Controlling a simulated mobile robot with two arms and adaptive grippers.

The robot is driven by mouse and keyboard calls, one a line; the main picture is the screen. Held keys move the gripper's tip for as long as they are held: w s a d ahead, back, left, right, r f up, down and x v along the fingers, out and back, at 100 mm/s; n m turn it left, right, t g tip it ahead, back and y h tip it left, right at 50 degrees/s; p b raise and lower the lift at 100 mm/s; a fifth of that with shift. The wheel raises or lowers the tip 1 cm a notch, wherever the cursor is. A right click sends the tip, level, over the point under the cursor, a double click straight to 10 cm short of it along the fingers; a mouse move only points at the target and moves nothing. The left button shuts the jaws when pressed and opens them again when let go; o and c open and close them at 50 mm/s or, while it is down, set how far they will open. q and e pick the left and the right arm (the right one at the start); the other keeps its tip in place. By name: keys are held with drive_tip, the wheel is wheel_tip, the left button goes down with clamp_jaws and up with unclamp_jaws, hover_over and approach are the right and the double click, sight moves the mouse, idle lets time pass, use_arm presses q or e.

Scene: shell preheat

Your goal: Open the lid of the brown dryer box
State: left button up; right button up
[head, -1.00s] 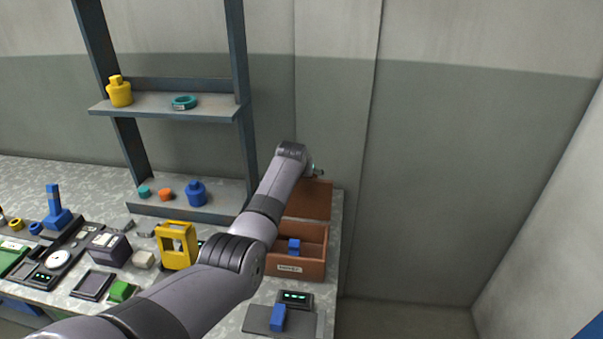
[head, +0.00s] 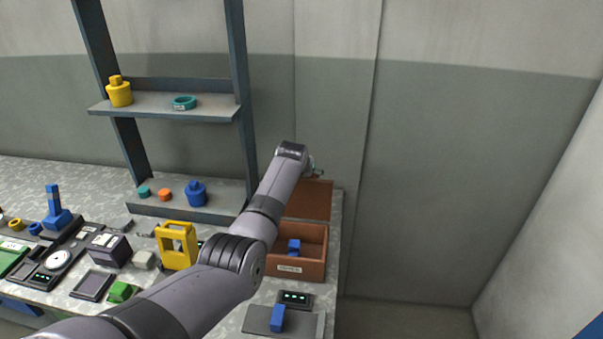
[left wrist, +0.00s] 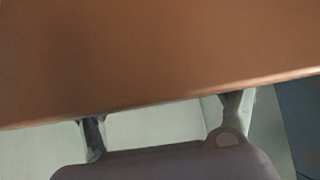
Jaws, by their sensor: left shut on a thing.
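The brown dryer box (head: 312,270) stands on the right end of the bench in the head view, its inside visible with a blue part (head: 294,247) in it. Its brown lid (head: 316,199) is swung up and back behind the box, so the box is open. My left gripper (head: 315,173) is at the lid's far upper edge, mostly hidden by my arm. In the left wrist view the lid (left wrist: 150,55) fills the top, with my fingers (left wrist: 165,112) at its edge, shut on it. My right gripper is not in view.
A dark pad (head: 258,319) with a blue block (head: 278,318) and a small display unit (head: 295,299) lie in front of the box. A yellow frame (head: 177,246) stands to its left. A shelf rack (head: 160,105) rises at the back left; the floor right of the bench is clear.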

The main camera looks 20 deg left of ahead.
use_arm(q)
drive_tip(key=shift+s+d+f, duration=0.2)
drive_tip(key=shift+f, duration=0.45)
drive_tip(key=o, duration=1.6)
drive_tip(key=shift+w+f, duration=0.2)
drive_tip(key=shift+o, duration=0.2)
drive_tip(key=shift+w+a+r, duration=0.1)
drive_tip(key=shift+a, duration=0.05)
drive_tip(key=shift+r, duration=0.1)
drive_tip(key=shift+a+r, duration=0.1)
drive_tip(key=shift+r, duration=0.05)
drive_tip(key=v, duration=1.1)
drive_tip(key=shift+s+r, duration=0.25)
